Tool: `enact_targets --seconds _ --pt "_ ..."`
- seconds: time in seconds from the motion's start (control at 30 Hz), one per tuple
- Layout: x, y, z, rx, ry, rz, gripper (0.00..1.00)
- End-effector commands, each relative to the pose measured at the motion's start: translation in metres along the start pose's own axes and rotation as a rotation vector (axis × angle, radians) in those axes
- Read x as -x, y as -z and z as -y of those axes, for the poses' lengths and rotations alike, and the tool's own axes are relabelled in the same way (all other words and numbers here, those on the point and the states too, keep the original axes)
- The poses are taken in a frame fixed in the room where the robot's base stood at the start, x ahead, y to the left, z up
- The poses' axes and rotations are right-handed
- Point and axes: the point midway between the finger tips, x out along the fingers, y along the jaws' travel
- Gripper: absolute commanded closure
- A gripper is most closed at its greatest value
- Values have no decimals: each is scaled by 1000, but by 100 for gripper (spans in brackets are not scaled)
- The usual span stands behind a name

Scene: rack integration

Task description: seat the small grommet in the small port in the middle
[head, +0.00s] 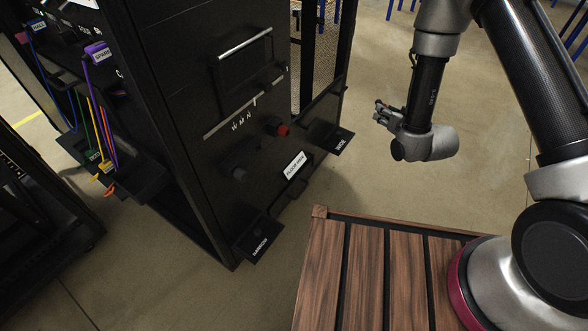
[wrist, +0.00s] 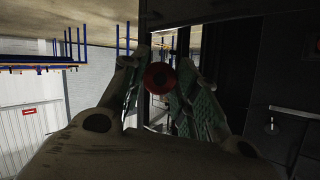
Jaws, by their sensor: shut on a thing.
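My gripper (head: 380,110) is right of the black rack, in the air, with open space between them. In the wrist view my gripper (wrist: 160,85) is shut on a small round red piece, taken as the grommet (wrist: 159,77), held between the fingertips. In the head view the held piece is too small to make out. The rack's front panel (head: 185,75) carries the letters W, M, N and dark round fittings; I cannot tell which is the small middle port. A red round part (head: 282,130) sits on that panel.
Trays labelled NARROW (head: 259,246) and WIDE (head: 339,144) jut from the rack's foot, with a FILLER AREA label (head: 294,165) between. Coloured cables (head: 104,135) hang on the left side. A slatted wooden deck (head: 325,270) is at the bottom. Floor between gripper and rack is clear.

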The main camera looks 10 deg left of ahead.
Motion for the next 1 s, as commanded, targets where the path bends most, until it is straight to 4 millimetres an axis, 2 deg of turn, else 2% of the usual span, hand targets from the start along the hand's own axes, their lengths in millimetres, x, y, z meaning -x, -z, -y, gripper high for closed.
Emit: enact_targets --seconds 0.03,0.1,0.3,0.4,0.5,0.6,0.7,1.0 --pt "-5 -16 31 31 77 22 94" --pt "-8 -37 72 75 183 48 94" --pt "3 -101 180 194 472 121 94" --pt "16 -129 221 242 587 148 94" --pt "29 -149 249 276 672 168 94" --pt "38 -162 266 298 724 180 94" --pt "42 -168 273 308 747 185 94" --pt "43 -168 274 309 750 186 94"
